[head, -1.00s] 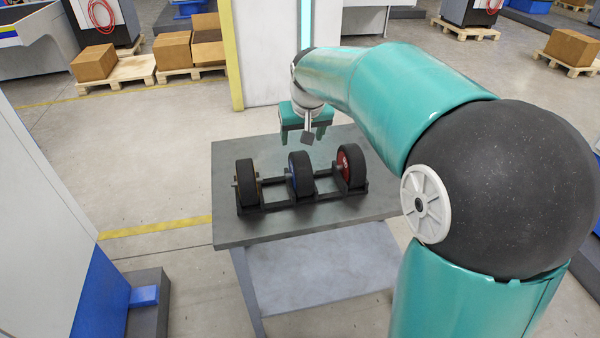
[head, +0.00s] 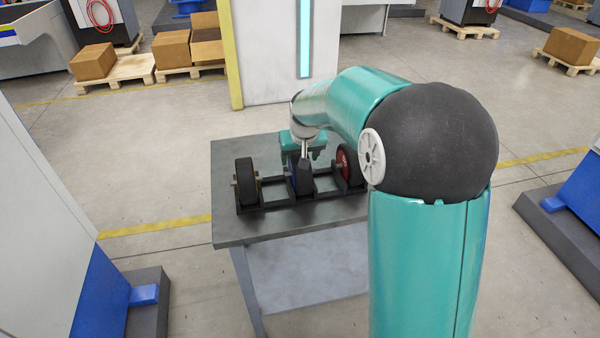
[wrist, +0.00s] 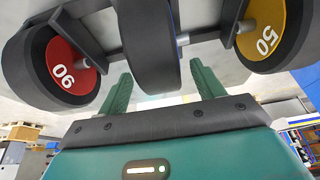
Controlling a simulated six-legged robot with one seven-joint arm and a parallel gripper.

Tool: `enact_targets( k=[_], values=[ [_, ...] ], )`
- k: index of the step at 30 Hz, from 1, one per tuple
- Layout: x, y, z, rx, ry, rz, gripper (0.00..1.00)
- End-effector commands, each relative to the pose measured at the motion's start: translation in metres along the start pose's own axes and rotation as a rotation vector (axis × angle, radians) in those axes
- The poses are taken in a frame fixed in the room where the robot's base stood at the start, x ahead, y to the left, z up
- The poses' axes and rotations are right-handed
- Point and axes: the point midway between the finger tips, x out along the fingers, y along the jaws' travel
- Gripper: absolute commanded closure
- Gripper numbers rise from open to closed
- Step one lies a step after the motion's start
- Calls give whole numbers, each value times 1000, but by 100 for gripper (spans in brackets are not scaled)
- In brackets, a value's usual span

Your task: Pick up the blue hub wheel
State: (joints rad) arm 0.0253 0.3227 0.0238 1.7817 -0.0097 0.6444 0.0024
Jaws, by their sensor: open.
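The blue hub wheel (head: 292,178) stands upright in the middle place of a black rack (head: 282,203). My gripper is over it in the head view and hides its upper part; only a sliver of blue shows. In the wrist view, the middle wheel's dark tread (wrist: 148,40) faces me and its hub face is not seen. My gripper (wrist: 162,72) is open, with one green finger on each side of this wheel's near edge. A gap shows beside each finger, so the jaws are not closed on it.
A yellow hub wheel (head: 245,181) marked 50 and a red hub wheel (head: 349,165) marked 90 stand in the rack on either side, close to the fingers. The grey table (head: 228,225) is otherwise clear. A white cabinet (head: 270,60) stands behind it.

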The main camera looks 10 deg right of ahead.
Motion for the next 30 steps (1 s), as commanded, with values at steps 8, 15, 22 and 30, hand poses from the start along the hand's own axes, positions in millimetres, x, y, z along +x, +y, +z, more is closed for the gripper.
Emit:
enact_targets(
  k=[8,15,22,30],
  values=[
    [0,0,0,0,0,0,76],
    [-2,0,-2,0,4,0,86],
    [-13,0,-7,0,6,0,86],
    [-64,0,-4,0,10,0,86]
  ],
)
